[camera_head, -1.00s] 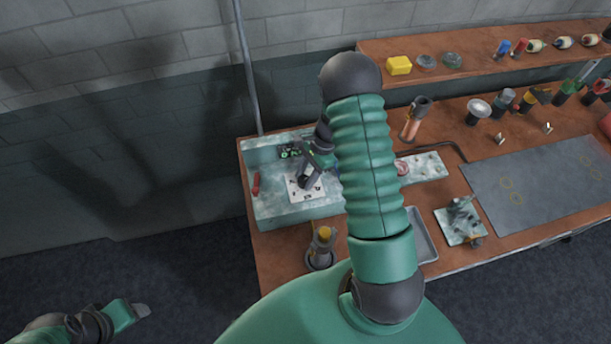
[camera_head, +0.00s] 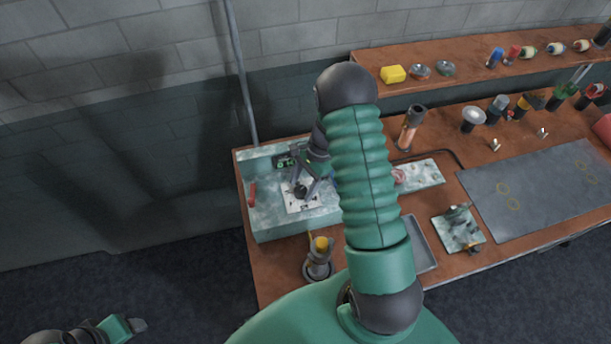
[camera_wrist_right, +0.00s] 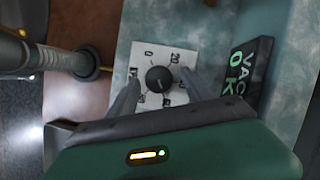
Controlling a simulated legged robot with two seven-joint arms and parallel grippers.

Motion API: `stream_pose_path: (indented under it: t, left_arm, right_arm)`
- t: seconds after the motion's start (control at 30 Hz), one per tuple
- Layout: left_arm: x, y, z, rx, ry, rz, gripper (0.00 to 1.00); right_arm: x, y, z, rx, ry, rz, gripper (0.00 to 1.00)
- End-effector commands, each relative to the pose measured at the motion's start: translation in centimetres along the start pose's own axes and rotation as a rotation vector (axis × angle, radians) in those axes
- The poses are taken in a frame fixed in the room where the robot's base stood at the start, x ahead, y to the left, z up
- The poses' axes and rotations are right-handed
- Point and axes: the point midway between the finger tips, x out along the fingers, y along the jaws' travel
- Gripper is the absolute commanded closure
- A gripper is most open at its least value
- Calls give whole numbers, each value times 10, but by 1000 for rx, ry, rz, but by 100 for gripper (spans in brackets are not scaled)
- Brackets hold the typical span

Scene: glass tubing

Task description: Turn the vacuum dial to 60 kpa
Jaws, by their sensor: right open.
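The vacuum dial is a dark round knob (camera_wrist_right: 158,80) on a white number plate (camera_wrist_right: 149,56) in the right wrist view. The plate reads 0 and 20 at its top; its lower numbers are partly hidden. The pointer mark on the knob is too small to read. My right gripper (camera_wrist_right: 160,92) is open, with one finger on each side of the knob; I cannot tell whether they touch it. In the head view the right gripper (camera_head: 303,188) is over the plate (camera_head: 296,204). My left gripper (camera_head: 138,325) is low at the left, away from the bench.
The dial panel (camera_head: 285,226) has a red handle (camera_head: 252,194) at its left. A grey stand with a yellow top (camera_head: 319,258) stands in front of it. A grey tray (camera_head: 424,250) and a mottled plate (camera_head: 445,235) lie to the right. Several tools line the back.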

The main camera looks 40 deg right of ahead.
Motion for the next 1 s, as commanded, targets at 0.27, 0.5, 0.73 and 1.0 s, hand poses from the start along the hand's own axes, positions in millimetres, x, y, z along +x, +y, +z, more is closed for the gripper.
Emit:
stream_pose_path:
  t: [0.27,0.5,0.73,1.0]
  left_arm:
    - [18,0,4,0,0,0,36]
    - [30,0,7,0,0,0,36]
    - [33,0,8,0,0,0,36]
    - [32,0,8,0,0,0,36]
  right_arm:
    - [-62,-3,-3,-2,5,-8,41]
    - [-129,-3,-4,0,3,-4,41]
    - [-161,-3,-3,1,1,0,41]
    - [-164,-2,-2,2,0,1,41]
